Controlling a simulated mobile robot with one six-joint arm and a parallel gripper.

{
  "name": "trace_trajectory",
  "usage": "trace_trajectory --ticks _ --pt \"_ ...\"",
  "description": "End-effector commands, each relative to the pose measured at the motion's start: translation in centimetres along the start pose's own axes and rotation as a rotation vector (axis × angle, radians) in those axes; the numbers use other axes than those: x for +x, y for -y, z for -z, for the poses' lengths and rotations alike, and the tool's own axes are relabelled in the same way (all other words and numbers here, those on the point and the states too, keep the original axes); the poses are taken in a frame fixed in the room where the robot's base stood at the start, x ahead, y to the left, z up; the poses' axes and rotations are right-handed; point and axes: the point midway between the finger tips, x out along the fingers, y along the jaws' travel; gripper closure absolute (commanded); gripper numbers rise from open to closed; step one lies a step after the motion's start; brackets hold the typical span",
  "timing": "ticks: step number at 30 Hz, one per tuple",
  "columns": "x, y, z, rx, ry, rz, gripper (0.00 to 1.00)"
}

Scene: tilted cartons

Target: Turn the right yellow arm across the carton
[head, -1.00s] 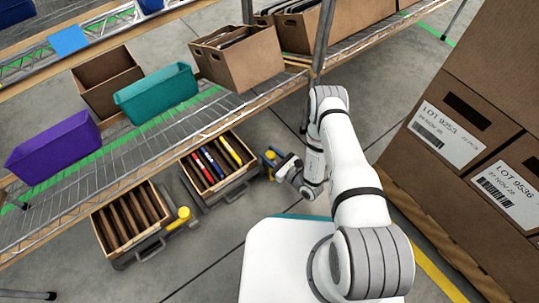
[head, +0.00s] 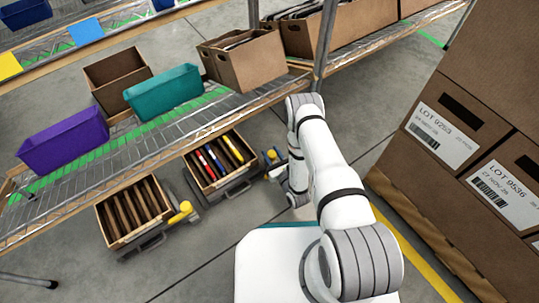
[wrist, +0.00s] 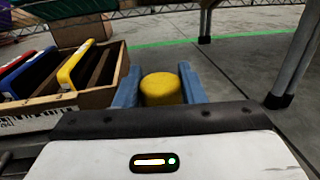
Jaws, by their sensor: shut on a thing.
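The right yellow arm shows in the wrist view as a round yellow knob (wrist: 162,89) between the blue fingers of my gripper (wrist: 160,84). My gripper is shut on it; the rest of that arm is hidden. In the head view my gripper (head: 271,156) is small, at the right end of the right carton (head: 245,164). This tilted carton sits in a dark holder on the floor and holds red, blue and yellow upright files (head: 213,159). In the wrist view the carton (wrist: 108,97) is left of the fingers.
A left carton (head: 104,222) with brown dividers stands beside it, with another yellow knob (head: 185,207) at its right. A wire shelf (head: 150,145) with purple and teal bins is above and behind. Stacked lot boxes (head: 450,150) stand at right. Open floor (head: 215,255) lies in front.

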Motion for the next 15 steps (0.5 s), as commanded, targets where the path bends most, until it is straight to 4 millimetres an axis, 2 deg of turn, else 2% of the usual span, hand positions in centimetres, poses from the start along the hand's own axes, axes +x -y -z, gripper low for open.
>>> trace_trajectory --ticks 10,11,15 --pt "-0.07 0.32 0.06 0.000 -0.003 0.009 1.00" --pt "-0.07 0.32 0.06 0.000 -0.003 0.010 0.61" --pt "-0.07 0.34 0.05 0.000 -0.002 0.009 0.50"
